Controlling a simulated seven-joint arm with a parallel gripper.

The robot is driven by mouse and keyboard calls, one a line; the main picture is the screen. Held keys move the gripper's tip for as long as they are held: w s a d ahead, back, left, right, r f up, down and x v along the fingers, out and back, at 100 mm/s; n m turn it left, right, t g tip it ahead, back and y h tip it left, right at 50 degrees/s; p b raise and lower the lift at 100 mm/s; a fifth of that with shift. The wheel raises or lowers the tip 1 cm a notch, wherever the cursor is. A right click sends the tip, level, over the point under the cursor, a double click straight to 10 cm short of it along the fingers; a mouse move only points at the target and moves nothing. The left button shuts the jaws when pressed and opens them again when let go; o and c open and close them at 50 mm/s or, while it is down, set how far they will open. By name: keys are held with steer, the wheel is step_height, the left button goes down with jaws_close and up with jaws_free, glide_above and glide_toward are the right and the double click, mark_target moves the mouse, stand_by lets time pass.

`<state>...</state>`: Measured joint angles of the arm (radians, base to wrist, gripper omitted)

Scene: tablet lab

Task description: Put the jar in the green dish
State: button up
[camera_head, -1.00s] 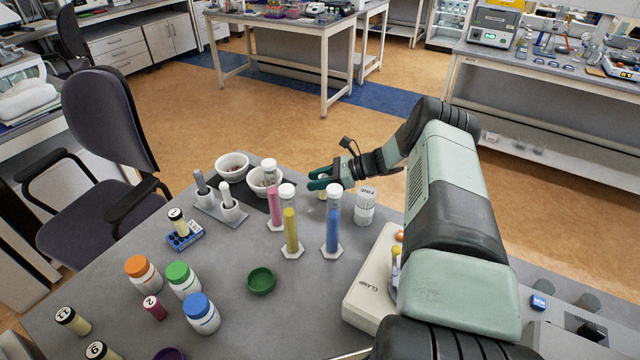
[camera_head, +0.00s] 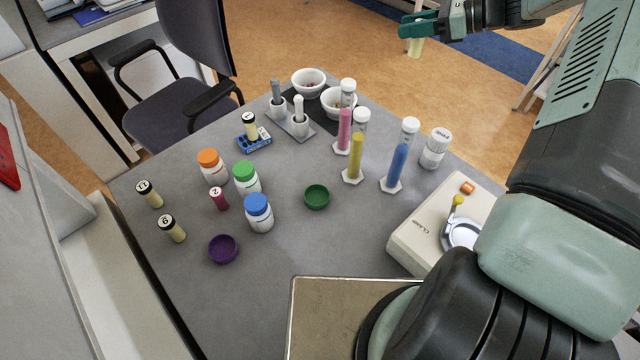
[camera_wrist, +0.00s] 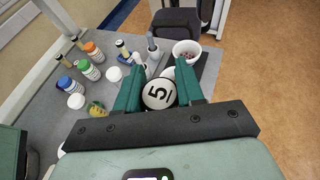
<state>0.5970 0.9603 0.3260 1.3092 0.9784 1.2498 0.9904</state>
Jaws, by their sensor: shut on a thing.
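The jar (camera_head: 415,48), pale yellow, hangs in my gripper (camera_head: 417,28), which is shut on it at the upper right of the head view. In the wrist view its white lid marked 5 (camera_wrist: 159,95) shows between my green fingers (camera_wrist: 160,92). The jar is held high, well apart from the tabletop. The green dish (camera_head: 317,196) is small, round and looks empty. It sits mid-table in the head view, below and left of my gripper in the picture. I cannot make it out surely in the wrist view.
Tall tubes, pink (camera_head: 344,130), yellow (camera_head: 354,155) and blue (camera_head: 398,165), stand behind and right of the dish. Left are blue-capped (camera_head: 258,212), green-capped (camera_head: 246,178) and orange-capped (camera_head: 212,167) bottles and a purple bowl (camera_head: 223,248). A balance (camera_head: 425,235) stands right. Bare table lies before the dish.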

step_height(320, 180, up, 4)
steer(key=shift+r, duration=0.25)
steer(key=s+a+r, duration=0.2)
steer(key=s+a, duration=0.6)
steer(key=a, duration=0.4)
glide_above(311, 197)
step_height(311, 197, down, 30)
steer(key=shift+f, duration=0.2)
steer(key=shift+f, duration=0.15)
steer(key=o, duration=1.1)
steer(key=shift+c, duration=0.2)
